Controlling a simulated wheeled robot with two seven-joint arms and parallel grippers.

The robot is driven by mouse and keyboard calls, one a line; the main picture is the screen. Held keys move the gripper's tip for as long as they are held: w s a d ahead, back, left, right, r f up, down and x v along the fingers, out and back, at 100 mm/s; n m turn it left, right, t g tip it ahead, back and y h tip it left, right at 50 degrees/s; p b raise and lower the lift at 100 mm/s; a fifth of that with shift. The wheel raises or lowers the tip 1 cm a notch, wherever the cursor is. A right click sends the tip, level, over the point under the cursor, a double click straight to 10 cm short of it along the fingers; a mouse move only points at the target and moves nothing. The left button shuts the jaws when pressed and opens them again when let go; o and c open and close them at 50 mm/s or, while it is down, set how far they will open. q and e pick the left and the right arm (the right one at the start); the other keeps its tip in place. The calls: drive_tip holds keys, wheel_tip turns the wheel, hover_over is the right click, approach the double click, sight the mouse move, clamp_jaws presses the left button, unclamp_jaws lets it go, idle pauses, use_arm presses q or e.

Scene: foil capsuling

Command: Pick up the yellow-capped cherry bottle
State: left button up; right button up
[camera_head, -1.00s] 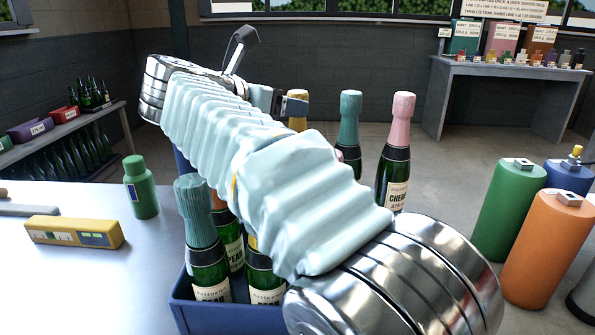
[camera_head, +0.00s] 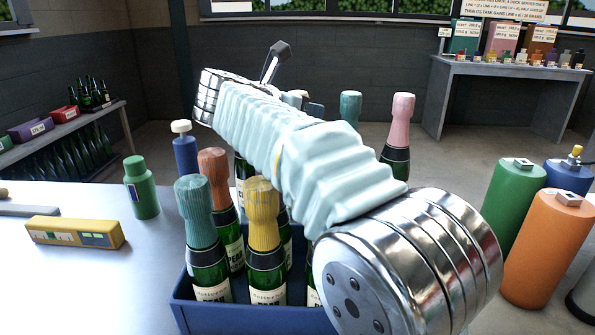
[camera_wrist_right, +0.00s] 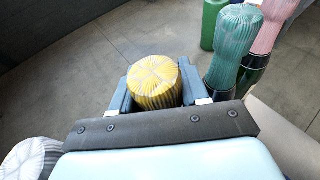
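A yellow-capped bottle stands at the back, mostly hidden behind my right arm. In the head view a dark part of the right gripper (camera_head: 315,108) shows just right of the cap. My left gripper is out of view.
Teal-capped (camera_head: 350,107) and pink-capped (camera_head: 402,108) bottles stand close to the right. A blue crate (camera_head: 245,320) in front holds several bottles, including another yellow-capped one (camera_head: 263,215). A blue object with a white top (camera_head: 184,150) stands behind it. Green (camera_head: 508,205) and orange (camera_head: 545,245) cylinders stand right.

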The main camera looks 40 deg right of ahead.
clamp_jaws()
drive_tip(key=shift+r, duration=0.15)
